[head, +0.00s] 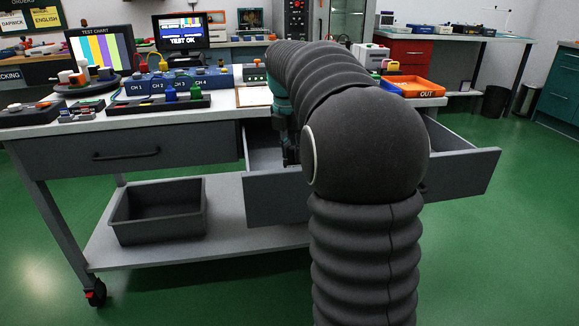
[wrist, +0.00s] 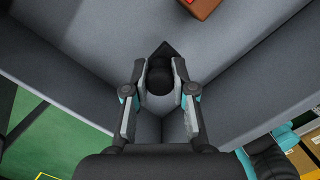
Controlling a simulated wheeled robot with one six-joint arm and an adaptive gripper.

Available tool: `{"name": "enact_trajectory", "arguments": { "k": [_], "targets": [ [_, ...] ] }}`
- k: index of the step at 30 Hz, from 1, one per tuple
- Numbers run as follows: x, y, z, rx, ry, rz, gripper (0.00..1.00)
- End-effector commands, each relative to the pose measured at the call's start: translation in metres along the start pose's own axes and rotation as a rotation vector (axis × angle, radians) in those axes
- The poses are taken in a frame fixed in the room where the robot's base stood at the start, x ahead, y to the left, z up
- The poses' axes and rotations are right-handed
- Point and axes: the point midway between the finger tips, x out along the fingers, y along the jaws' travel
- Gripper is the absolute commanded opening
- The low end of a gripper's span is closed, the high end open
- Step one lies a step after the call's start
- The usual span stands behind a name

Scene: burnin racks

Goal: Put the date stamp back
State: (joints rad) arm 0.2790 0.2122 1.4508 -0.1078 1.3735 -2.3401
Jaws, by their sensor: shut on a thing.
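My gripper (wrist: 161,92) is shut on a small black thing with a round knob, which looks like the date stamp (wrist: 159,77). A dark pointed corner shows beyond the knob. The held thing is over or inside a grey open drawer (wrist: 75,45); I cannot tell whether it touches the drawer floor. In the head view my gripper (head: 290,152) points down into the open drawer (head: 275,200) under the bench. My arm hides much of this drawer, and the stamp does not show clearly there.
A brown block with a red spot (wrist: 203,7) lies in the drawer. A closed drawer (head: 80,157) is at left, with a grey bin (head: 157,212) on the lower shelf. The bench top holds a blue channel box (head: 150,86), a monitor (head: 100,50) and an orange OUT tray (head: 418,88).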

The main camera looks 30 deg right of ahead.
Motion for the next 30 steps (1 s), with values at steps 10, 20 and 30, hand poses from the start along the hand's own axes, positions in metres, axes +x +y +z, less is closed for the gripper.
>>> {"name": "enact_trajectory", "arguments": {
  "k": [10,20,30],
  "targets": [
    [0.023,0.009,-0.006,0.0,0.001,-0.002,0.03],
    [0.045,0.009,-0.009,0.0,-0.001,0.0,0.03],
    [0.048,0.009,-0.01,0.0,0.0,-0.001,0.45]
  ]
}}
